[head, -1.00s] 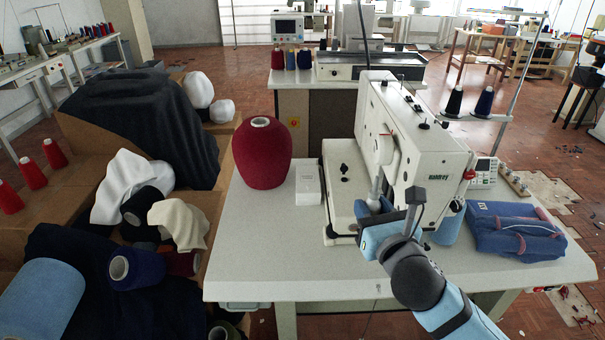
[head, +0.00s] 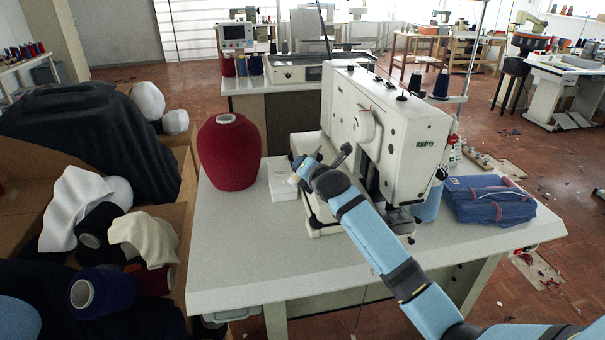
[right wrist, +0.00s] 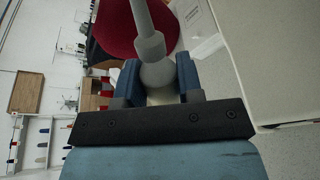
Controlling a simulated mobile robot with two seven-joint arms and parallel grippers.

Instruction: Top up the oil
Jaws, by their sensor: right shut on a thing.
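The white buttonhole machine (head: 400,125) stands on the pale table (head: 250,265). My right gripper (head: 305,172) is in front of its left part, above the table near the small white box. In the right wrist view, the blue fingers of my right gripper (right wrist: 160,80) are shut on a pale oiler (right wrist: 158,72) with a grey collar and long spout. The spout points away from the gripper and runs out of the top of that view. In the head view the oiler is mostly hidden by the gripper. My left gripper is not in view.
A large dark red thread cone (head: 228,155) and the small white box (head: 283,180) stand left of the machine. A folded blue denim piece (head: 490,200) lies on the right. Boxes with fabric and spools crowd the left side. The table's front is clear.

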